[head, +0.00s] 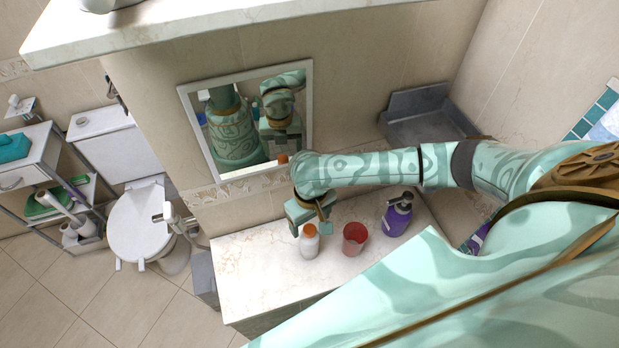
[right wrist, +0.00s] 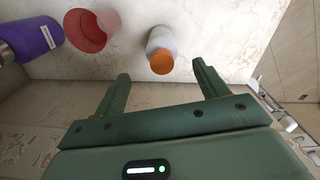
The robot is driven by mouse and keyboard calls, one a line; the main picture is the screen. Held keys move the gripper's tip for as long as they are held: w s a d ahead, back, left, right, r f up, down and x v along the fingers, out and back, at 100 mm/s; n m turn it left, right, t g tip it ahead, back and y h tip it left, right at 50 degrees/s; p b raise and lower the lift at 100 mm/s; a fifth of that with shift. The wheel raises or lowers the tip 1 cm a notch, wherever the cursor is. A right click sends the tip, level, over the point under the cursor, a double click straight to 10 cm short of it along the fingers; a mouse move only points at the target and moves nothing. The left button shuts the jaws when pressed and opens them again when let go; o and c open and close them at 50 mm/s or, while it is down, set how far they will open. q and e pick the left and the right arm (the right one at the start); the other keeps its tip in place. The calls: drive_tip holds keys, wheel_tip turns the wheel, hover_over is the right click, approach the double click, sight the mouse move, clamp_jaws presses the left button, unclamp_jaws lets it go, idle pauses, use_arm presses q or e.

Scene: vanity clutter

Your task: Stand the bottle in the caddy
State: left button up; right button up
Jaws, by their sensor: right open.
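A white bottle with an orange cap (head: 309,241) stands upright on the marble counter. It also shows in the right wrist view (right wrist: 161,48), its cap between the fingertips in the picture. My right gripper (head: 311,214) is open and empty, just behind and above the bottle; its fingers (right wrist: 160,75) point towards it, and I cannot tell if they touch. A grey metal open-topped holder (head: 432,104) sits in the back right corner; it may be the caddy, and my arm passes in front of its lower part. My left gripper is out of view.
A red cup (head: 355,238) and a purple pump bottle (head: 397,216) stand to the right of the white bottle. The marble counter (head: 252,275) is clear on the left. A framed mirror (head: 184,105) on the wall reflects me. A toilet (head: 140,228) is beyond the counter.

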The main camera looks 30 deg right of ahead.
sight(310, 234)
drive_tip(key=shift+w+d+f, duration=0.1)
drive_tip(key=shift+w+f, duration=0.1)
drive_tip(key=shift+f, duration=1.05)
drive_tip(key=f, duration=0.2)
drive_tip(key=f+b, duration=0.1)
drive_tip(key=f, duration=0.2)
drive_tip(key=shift+s+a+f, duration=0.15)
drive_tip(key=shift+a+f, duration=0.05)
drive_tip(key=c, duration=1.5)
